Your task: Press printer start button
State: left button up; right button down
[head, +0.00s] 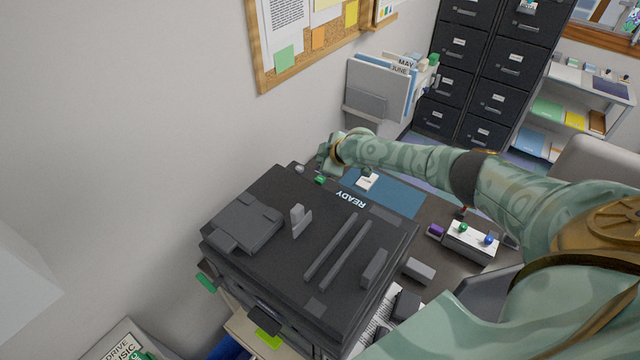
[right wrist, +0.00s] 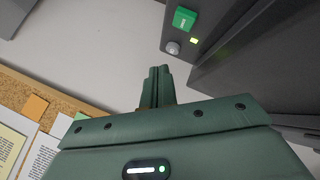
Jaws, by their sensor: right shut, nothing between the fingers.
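A round grey knob (right wrist: 172,47) and a small lit yellow-green lamp (right wrist: 194,40) are near the button. My right gripper (head: 322,163) is beside the button in the head view. In the right wrist view its fingertips (right wrist: 160,72) are shut and empty, apart from the button in the picture. My left gripper is not in view.
A corkboard (head: 262,50) hangs on the wall behind. A file holder (head: 370,103) stands beyond the printer. A blue mat (head: 400,197) and a white box with coloured knobs (head: 468,238) lie right of the printer. Dark filing cabinets (head: 460,60) stand at the back.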

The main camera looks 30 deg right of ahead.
aim_at(323, 181)
notch_tip(323, 181, down, 4)
jog(key=b, duration=0.3)
jog(key=shift+f, duration=0.2)
jog(key=shift+f+b, duration=0.25)
jog(key=shift+b, duration=0.05)
dwell(1.4)
jog(key=shift+f+b, duration=0.3)
jog(key=shift+f, duration=0.05)
